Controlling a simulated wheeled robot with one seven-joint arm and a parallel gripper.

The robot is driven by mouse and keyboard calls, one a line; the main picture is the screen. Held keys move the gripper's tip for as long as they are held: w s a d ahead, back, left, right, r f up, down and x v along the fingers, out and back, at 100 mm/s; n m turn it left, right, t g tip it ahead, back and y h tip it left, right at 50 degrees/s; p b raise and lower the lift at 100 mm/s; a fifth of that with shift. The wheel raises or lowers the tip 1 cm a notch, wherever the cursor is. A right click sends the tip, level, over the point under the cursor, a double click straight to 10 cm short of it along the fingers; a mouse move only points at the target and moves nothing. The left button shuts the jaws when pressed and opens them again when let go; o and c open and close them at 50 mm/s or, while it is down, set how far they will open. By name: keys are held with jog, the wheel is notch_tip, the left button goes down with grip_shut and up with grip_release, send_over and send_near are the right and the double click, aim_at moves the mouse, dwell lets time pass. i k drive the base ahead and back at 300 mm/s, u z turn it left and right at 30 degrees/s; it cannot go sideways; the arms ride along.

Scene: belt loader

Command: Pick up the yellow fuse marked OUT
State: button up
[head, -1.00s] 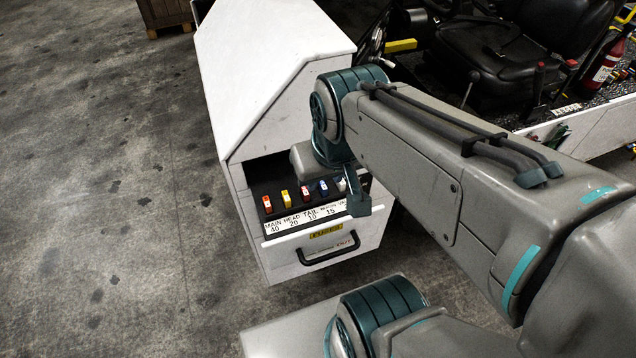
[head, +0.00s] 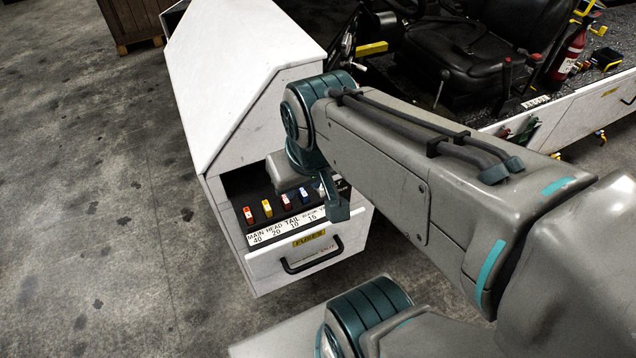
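A yellow fuse (head: 267,208) stands in the row of fuses in the open drawer (head: 312,268), behind the label strip near HEAD 20. No OUT marking is readable on it. An orange-red fuse (head: 249,215) is to its left and a red fuse (head: 286,201) to its right. A blue fuse (head: 304,194) is further right. My gripper (head: 335,202) is at the drawer's right side, right of the yellow fuse and apart from it in the picture. Only a teal part shows at the arm's end; my own arm hides the rest, so its opening cannot be seen.
The white sloped cabinet (head: 235,75) rises above the drawer. A black handle (head: 312,258) sticks out from the drawer front. The loader's seat (head: 465,60) and levers are behind my arm. The floor (head: 90,200) at left is clear. A wooden crate (head: 130,20) stands far back.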

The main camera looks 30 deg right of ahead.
aim_at(265, 205)
jog(key=u, duration=1.35)
jog(key=k, duration=1.15)
jog(key=z, duration=1.25)
jog(key=i, duration=1)
jog(key=u, duration=0.05)
